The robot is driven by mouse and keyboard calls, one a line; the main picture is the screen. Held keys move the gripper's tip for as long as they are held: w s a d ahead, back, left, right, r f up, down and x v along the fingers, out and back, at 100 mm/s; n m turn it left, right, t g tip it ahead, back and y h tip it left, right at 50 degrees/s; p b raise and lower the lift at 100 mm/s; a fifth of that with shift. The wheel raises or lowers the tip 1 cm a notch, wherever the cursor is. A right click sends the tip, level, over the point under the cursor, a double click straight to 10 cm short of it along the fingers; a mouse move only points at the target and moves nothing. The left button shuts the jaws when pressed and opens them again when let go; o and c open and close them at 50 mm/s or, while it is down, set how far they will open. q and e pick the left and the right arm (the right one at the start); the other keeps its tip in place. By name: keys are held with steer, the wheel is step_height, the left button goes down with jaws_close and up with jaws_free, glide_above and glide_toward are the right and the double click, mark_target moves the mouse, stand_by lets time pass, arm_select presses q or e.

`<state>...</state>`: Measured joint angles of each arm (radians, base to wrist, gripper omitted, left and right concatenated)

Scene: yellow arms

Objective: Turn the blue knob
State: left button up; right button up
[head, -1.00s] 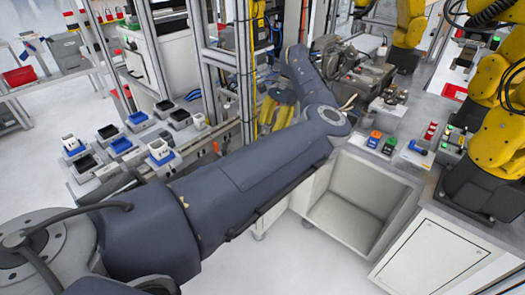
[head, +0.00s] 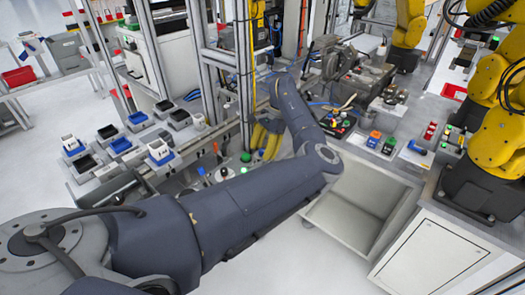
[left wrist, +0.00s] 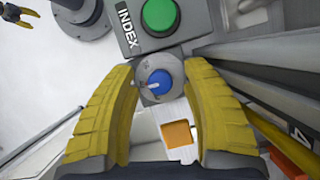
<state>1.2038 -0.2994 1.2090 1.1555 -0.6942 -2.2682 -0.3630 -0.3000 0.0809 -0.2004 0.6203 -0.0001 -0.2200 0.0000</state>
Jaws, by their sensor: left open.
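The blue knob (left wrist: 159,82) sits on a round light-grey plate on a grey panel in the left wrist view. My left gripper (left wrist: 160,70) is open, with one curved yellow finger on each side of the knob. Gaps show between the fingers and the knob, and I see no contact. In the head view the left gripper (head: 265,138) points down beside the metal frame. I cannot make out the knob in the head view.
A green button (left wrist: 159,15) sits just above the knob beside an INDEX label (left wrist: 128,24). An orange square (left wrist: 177,134) shows below, between the fingers. Metal frame posts (head: 243,80) stand close to the left gripper. A grey bin (head: 345,220) stands right of my arm.

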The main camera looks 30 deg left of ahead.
arm_select(q)
steer(key=shift+o, duration=0.2)
jaws_close()
stand_by(1.3)
steer(key=shift+c, duration=0.2)
jaws_free()
steer(key=v, duration=1.2)
steer(key=shift+s, duration=0.15)
steer(key=a+v, duration=0.1)
steer(key=v, duration=0.4)
steer(key=x, duration=1.1)
steer(key=d+x, duration=0.1)
steer(key=x, duration=0.4)
steer(key=shift+f, duration=0.45)
